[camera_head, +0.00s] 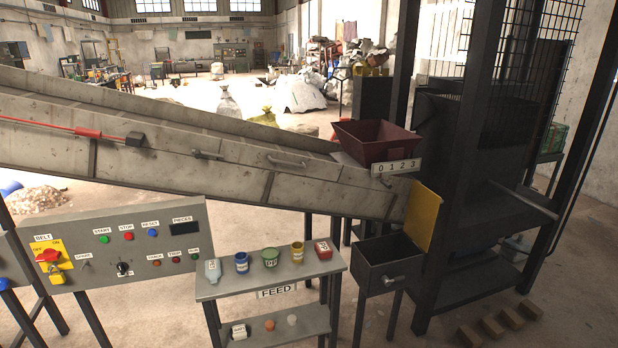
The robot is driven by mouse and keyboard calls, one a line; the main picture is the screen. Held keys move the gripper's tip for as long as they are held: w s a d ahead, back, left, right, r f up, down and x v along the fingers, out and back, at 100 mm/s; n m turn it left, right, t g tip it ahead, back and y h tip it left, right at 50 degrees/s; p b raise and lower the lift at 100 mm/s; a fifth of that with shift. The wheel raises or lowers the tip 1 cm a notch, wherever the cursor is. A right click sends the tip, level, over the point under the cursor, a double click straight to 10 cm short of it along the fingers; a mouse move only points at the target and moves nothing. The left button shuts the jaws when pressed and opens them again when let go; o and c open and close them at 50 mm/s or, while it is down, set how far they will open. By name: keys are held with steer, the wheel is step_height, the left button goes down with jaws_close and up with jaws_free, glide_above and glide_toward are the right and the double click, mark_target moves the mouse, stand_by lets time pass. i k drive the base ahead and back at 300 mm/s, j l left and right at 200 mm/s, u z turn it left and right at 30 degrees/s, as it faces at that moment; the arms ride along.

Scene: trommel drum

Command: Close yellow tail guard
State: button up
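The yellow tail guard (424,215) is a flat upright panel at the lower right end of the sloping grey conveyor (250,165). It stands at an angle to the conveyor's side, just above and behind the grey open box (390,263) with a handle on its front. I cannot tell from this view how far the guard is swung open, and no latch or handle on it can be made out. My gripper is not in view.
A dark red hopper (375,143) sits above the conveyor's lower end, over a 0-1-2-3 scale. A control panel (120,245) stands at left. The FEED shelf (265,283) holds several small containers. Dark frame posts (470,150) stand right of the guard.

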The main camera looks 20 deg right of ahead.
mark_target(423, 206)
steer(key=i+l+u, duration=0.2)
steer(key=l, duration=0.8)
steer(key=l+u, duration=0.2)
steer(key=l, duration=0.8)
steer(key=k+l+u, duration=0.2)
steer(key=l, duration=0.8)
steer(key=l+u, duration=0.15)
steer(key=l, duration=1.25)
steer(key=k+l+u, duration=0.1)
steer(key=l, duration=0.3)
steer(key=k+l, duration=0.15)
steer(key=l, duration=0.55)
steer(key=k+u, duration=0.1)
steer(key=i+j+u, duration=0.1)
steer(key=u, duration=0.3)
steer(key=i+u, duration=0.5)
steer(key=u, duration=0.25)
